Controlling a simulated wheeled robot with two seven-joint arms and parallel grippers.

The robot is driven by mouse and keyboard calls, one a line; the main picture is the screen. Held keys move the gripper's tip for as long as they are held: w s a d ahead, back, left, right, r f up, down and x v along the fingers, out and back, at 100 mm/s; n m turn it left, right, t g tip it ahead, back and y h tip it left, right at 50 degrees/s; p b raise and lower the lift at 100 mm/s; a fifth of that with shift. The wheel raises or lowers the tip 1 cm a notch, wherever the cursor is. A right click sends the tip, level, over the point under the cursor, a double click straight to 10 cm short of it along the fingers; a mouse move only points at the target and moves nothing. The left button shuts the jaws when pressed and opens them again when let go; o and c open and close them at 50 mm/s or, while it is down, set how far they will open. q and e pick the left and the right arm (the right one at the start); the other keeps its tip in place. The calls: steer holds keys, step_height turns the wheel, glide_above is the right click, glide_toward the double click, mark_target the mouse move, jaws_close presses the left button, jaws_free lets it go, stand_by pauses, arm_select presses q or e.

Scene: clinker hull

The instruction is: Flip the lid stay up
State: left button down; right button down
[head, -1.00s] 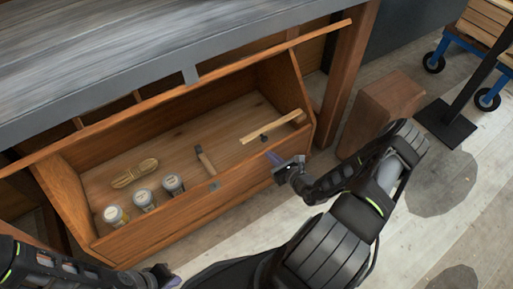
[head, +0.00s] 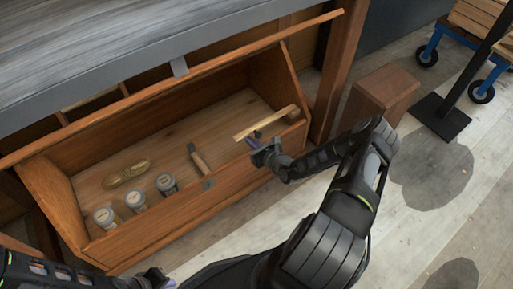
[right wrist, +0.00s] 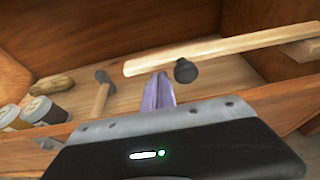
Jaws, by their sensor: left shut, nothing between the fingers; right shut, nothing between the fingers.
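The lid stay is a light wooden bar (head: 270,121) at the right end of the open chest, lying low and slanting, with a dark knob (head: 257,134) on its side. The bar (right wrist: 220,48) and knob (right wrist: 186,71) also show in the right wrist view. My right gripper (head: 252,142) is shut and empty at the chest's front wall, its purple fingertips close to the knob. In the right wrist view the fingertips (right wrist: 160,90) are just left of and below the knob; contact cannot be told. My left gripper (head: 170,283) is shut at the bottom edge, away from the chest.
A wooden block (head: 384,95) stands on the floor to the right.

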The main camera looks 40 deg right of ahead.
arm_select(q)
steer(key=shift+f, duration=0.1)
arm_select(e)
steer(key=shift+w, duration=0.25)
